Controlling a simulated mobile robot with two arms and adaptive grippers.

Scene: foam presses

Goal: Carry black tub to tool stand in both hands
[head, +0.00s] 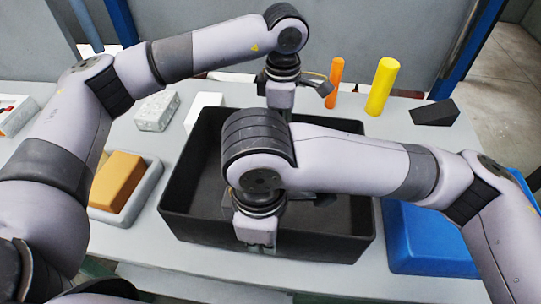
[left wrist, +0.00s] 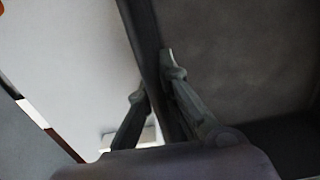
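The black tub (head: 335,247) is a wide open box in the middle of the grey table; I cannot tell whether its base touches the table. My left gripper (head: 282,100) is at the tub's far rim. In the left wrist view its fingers (left wrist: 155,78) lie on either side of the tub wall (left wrist: 141,28), close against it. My right gripper (head: 256,244) points down at the near rim; its fingertips are largely hidden, so its grip is unclear. The arms cover part of the tub's inside. I cannot make out a tool stand.
On the table (head: 140,250), an orange-brown block (head: 117,182) in a grey tray and pale blocks (head: 157,110) lie left. A blue block (head: 425,240) is close on the right. An orange cylinder (head: 334,85), a yellow cylinder (head: 381,88) and a black wedge (head: 436,113) stand behind right.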

